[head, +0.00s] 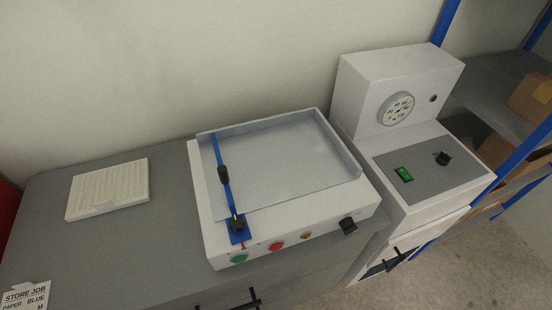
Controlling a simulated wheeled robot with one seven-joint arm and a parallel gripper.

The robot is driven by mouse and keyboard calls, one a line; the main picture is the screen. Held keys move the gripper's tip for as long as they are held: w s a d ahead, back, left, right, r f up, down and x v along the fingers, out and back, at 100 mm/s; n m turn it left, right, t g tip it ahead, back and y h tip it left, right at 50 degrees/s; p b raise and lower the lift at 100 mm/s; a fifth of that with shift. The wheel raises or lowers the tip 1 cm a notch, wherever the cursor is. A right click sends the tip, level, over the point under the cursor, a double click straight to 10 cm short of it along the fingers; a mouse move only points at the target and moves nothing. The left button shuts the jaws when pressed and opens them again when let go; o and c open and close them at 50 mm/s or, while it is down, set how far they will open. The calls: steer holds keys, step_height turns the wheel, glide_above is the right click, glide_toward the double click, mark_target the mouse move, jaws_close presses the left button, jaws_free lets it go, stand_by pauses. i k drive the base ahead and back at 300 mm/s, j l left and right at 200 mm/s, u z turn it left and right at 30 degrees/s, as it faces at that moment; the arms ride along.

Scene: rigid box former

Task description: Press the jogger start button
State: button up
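The jogger (290,212) is a white box with a grey tilted tray on top, standing on a grey cabinet. Its front face carries a green button (239,258), a red button (276,246), a small brass-coloured knob (306,235) and a black knob (348,225). The green button is at the left end of that face and looks like the start button; no label on it is readable. A blue bar (222,172) with black knobs runs along the tray's left side. My gripper is not in view.
A white machine (398,88) with a dial, green switch (404,174) and black knob stands to the right. A white ribbed panel (107,189) and a sign (25,297) lie on the grey cabinet top (140,245). Blue-framed shelves with boxes (530,98) stand far right.

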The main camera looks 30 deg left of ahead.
mark_target(240, 259)
steer(key=u, duration=1.1)
